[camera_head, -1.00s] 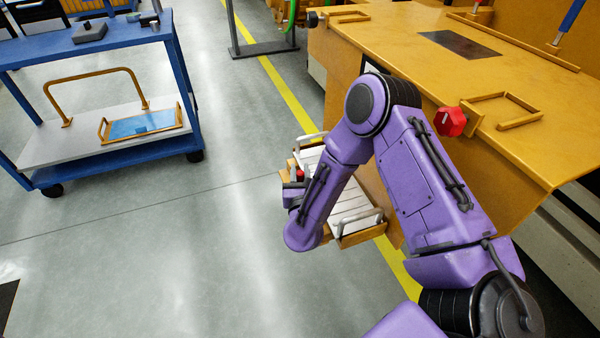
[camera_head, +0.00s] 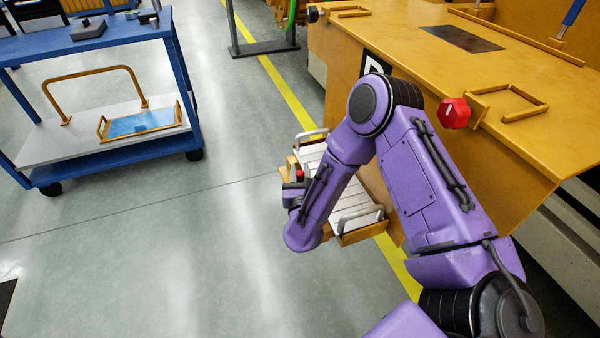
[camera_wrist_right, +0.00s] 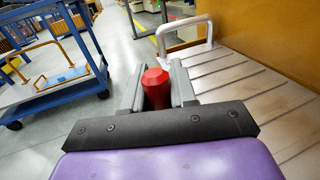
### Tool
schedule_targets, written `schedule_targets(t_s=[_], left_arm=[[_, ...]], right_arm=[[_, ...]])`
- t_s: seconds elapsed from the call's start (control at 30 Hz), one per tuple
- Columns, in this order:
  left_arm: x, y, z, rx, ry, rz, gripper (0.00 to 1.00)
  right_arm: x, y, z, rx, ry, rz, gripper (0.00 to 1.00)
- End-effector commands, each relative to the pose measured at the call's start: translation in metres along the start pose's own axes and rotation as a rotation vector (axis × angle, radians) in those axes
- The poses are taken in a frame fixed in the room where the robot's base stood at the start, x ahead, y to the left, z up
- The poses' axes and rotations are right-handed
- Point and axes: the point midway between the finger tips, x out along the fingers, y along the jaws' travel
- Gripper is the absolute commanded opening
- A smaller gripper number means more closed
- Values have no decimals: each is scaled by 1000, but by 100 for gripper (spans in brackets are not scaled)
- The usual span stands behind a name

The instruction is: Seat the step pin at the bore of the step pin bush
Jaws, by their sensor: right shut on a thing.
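My right gripper (camera_wrist_right: 156,88) is shut on a red faceted piece (camera_wrist_right: 156,86), which I take to be the step pin. Its upper part shows between the two grey fingers in the right wrist view; its lower end is hidden. In the head view the gripper (camera_head: 293,180) is partly hidden by my purple forearm, with the red piece (camera_head: 300,174) by the far left side of a low slatted carrier (camera_head: 352,205). I cannot make out the step pin bush or its bore. My left gripper is out of view.
A yellow bench (camera_head: 430,65) stands at the right, with a red knob-like part (camera_head: 454,113) by its front edge. The carrier has raised pale handles (camera_head: 311,135). A blue trolley (camera_head: 185,90) stands at the left. The grey floor (camera_head: 150,250) between is clear.

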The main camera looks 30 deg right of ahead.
Motion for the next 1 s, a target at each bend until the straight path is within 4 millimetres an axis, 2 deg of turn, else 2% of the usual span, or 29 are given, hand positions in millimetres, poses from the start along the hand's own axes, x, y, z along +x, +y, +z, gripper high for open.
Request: schedule_targets(t_s=[0.67, 0.8, 0.83, 0.9, 1.0], left_arm=[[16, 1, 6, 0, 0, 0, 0], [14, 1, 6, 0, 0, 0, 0], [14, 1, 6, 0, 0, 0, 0], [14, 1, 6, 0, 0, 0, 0], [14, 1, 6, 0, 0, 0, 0]], right_arm=[[0, 0, -18, 0, 0, 0, 0], [0, 0, -16, 1, 0, 0, 0], [0, 0, -16, 0, 0, 0, 33], [0, 0, -16, 0, 0, 0, 56], [0, 0, -16, 0, 0, 0, 56]])
